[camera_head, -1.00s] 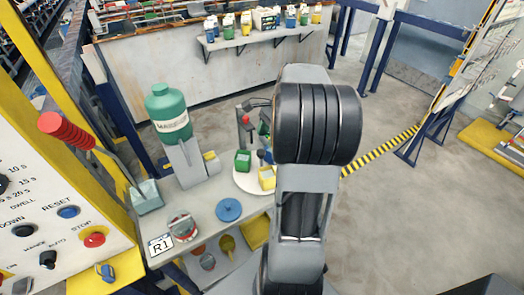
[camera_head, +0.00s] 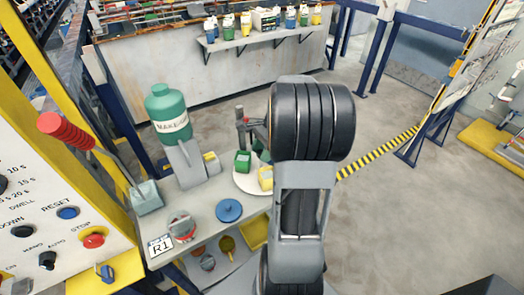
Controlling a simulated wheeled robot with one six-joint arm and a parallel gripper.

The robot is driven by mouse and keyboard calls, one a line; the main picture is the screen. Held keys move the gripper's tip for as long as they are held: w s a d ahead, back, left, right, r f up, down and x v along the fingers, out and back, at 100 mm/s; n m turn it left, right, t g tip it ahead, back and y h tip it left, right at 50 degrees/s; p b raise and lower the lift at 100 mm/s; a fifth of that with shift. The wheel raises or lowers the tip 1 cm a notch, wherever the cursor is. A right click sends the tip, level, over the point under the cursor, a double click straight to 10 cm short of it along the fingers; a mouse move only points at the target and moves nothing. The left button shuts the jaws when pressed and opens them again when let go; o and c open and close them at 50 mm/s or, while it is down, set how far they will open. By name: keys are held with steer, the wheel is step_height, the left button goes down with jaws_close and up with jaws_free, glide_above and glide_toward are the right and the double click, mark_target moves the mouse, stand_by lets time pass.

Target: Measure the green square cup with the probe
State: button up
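The green square cup (camera_head: 243,161) stands on a round white plate (camera_head: 243,183) on the grey bench, left of my arm. A yellow square cup (camera_head: 266,179) stands on the same plate, nearer to me and partly against my arm's outline. A thin dark upright post (camera_head: 240,122) with a reddish part rises behind the green cup. I cannot tell whether it carries the probe. My arm's thick black joint covers the area right of the plate. My gripper is hidden behind the arm, so what it holds does not show.
A green bottle (camera_head: 168,112) on a grey stand is left of the plate. A blue round lid (camera_head: 229,210) and a red-and-grey knob (camera_head: 182,228) lie in front. A control panel (camera_head: 50,215) with a red lever borders the left. Open floor (camera_head: 430,220) lies right.

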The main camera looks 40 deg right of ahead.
jaws_close()
